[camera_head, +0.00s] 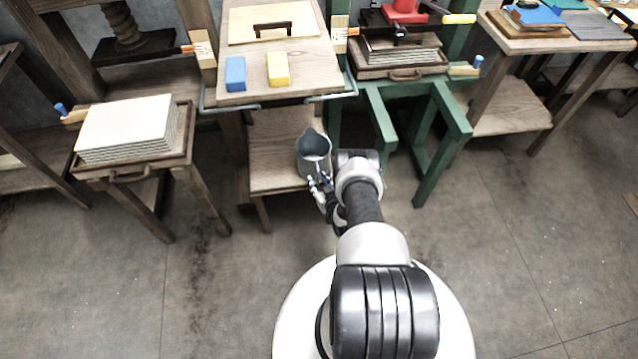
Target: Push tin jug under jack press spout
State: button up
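The grey tin jug (313,142) stands upright, open top up, at the right edge of the low wooden stool (272,160), below the middle bench. My gripper (320,181) is at the jug's near side, close to its handle. Its fingertips are small here, and I cannot tell whether they are spread or closed on the handle. The jack press, with a red jack (405,10) and a yellow-ended lever, stands on a green frame (388,115) right of the jug. I cannot make out its spout.
The middle bench (270,45) overhangs the stool and holds a blue block (235,73) and a yellow block (278,68). A stool with a white stack (127,128) stands left. Green legs stand just right of the jug. The near floor is open.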

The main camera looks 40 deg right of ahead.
grip_shut()
dwell(0.3)
dwell(0.3)
